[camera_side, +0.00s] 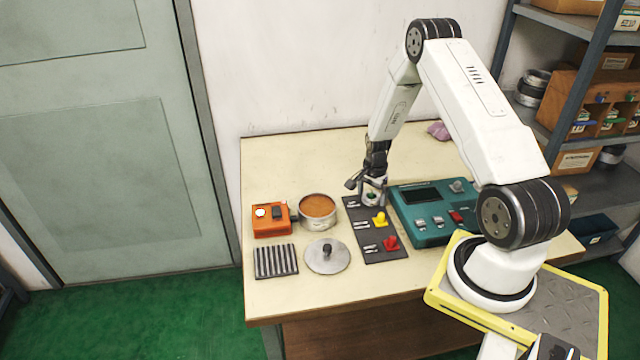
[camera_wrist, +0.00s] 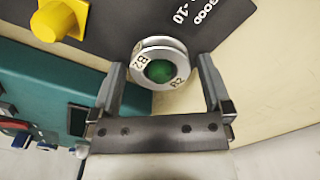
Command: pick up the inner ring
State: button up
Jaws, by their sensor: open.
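A silvery metal ring (camera_wrist: 146,50) marked with letters, with a green centre (camera_wrist: 159,71), lies at the edge of a dark mat in the wrist view. I take it as the inner ring; I cannot tell whether it is one ring or two nested. My gripper (camera_wrist: 160,75) is open, one finger on each side of the ring, with no clear contact. In the side view my gripper (camera_side: 373,188) points down at the far end of the dark mat (camera_side: 365,232), and the ring (camera_side: 371,199) shows just under the fingers, partly hidden.
A yellow piece (camera_side: 381,219) and a red piece (camera_side: 391,243) stand on the mat. A teal control box (camera_side: 428,208) is close on the right. To the left are a round pot (camera_side: 318,224), an orange box (camera_side: 270,227), a knobbed lid (camera_side: 327,264) and a ribbed block (camera_side: 275,261).

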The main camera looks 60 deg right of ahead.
dwell(0.4)
jog(key=c, duration=1.3)
jog(key=shift+r, duration=0.15)
jog(key=shift+r, duration=0.7)
jog(key=s+a+r, duration=0.7)
jog(key=s+r, duration=0.4)
jog(key=shift+s+a+r, duration=0.15)
jog(key=shift+s+a, duration=0.2)
jog(key=shift+w, duration=0.15)
